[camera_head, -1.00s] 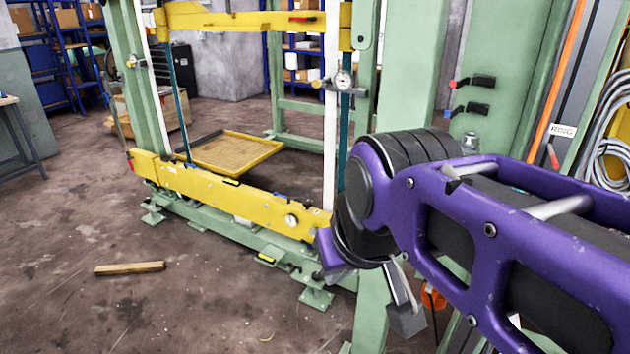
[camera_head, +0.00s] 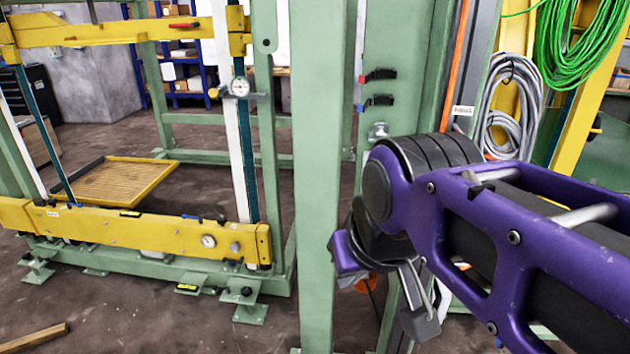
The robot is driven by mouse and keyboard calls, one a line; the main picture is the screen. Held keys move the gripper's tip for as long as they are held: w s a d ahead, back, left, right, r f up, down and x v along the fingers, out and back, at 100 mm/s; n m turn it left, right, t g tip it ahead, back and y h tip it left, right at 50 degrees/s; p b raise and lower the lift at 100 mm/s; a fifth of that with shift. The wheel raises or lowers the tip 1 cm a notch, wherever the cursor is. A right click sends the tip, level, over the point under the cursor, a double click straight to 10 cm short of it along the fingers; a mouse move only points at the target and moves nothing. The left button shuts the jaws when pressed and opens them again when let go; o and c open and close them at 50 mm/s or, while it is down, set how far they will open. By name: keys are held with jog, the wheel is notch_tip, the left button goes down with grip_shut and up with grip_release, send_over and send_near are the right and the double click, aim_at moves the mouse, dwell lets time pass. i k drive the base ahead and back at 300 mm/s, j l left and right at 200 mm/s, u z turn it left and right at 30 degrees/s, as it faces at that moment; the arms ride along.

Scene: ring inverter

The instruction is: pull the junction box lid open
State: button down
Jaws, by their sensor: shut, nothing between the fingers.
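No junction box or lid can be made out for sure. A green upright panel (camera_head: 391,36) with two dark latches (camera_head: 378,88) stands behind my arm, but I cannot tell whether it belongs to the box. My purple arm reaches in from the right. My gripper (camera_head: 418,310) hangs at the arm's far end, low and right of centre. It is shut and empty, seen only in part, and apart from the panel. The arm hides what is behind it.
A thick green post (camera_head: 318,180) stands just left of my gripper. A green frame with a yellow beam (camera_head: 130,229) fills the left. A yellow-rimmed tray (camera_head: 150,163) lies behind it. Grey cable (camera_head: 498,115) and green cable (camera_head: 575,50) hang at right. Wood (camera_head: 35,337) lies on the floor.

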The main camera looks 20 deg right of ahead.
aim_at(444, 295)
jog(key=z, duration=1.15)
